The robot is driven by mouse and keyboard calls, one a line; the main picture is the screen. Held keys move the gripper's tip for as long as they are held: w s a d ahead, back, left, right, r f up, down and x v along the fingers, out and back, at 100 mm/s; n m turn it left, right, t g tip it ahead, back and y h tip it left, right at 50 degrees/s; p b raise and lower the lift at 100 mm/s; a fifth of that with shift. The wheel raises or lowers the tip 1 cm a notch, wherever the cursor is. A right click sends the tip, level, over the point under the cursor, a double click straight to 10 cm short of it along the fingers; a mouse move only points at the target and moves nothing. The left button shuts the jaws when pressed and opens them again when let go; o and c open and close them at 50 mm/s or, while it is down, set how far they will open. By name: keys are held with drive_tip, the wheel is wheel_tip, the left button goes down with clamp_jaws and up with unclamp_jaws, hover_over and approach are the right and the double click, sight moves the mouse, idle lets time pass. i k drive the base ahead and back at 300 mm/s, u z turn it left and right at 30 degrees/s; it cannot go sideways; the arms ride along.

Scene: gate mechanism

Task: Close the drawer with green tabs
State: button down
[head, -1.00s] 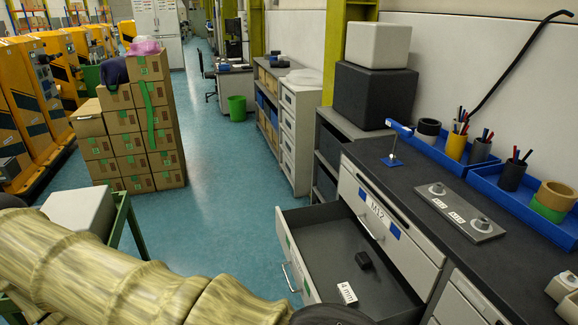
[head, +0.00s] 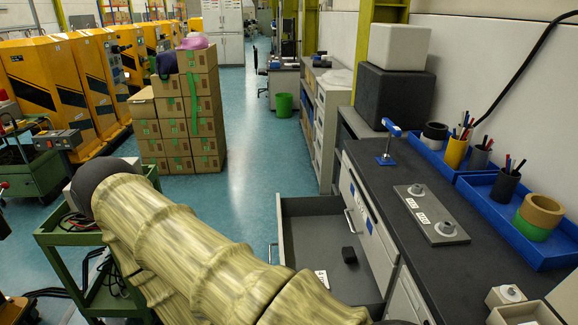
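An open drawer (head: 300,208) is pulled out from the bench at the lower right, its front facing left with a metal handle (head: 271,252). Its green tabs cannot be made out from this angle. A small black block (head: 349,255) and a white label (head: 322,279) are inside it. My arm, in a wood-patterned sleeve, crosses the lower left and bottom centre and hides the drawer's near part. My gripper is not in view.
The bench top (head: 390,200) holds a grey plate with knobs (head: 431,213), a blue clamp-like stand (head: 389,145) and blue trays (head: 520,220). Stacked cartons (head: 190,120) stand at the back left. A green cart (head: 75,240) is at left. Blue floor (head: 250,180) is clear between cartons and bench.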

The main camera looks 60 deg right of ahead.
sight(313, 232)
drive_tip(key=z, duration=1.3)
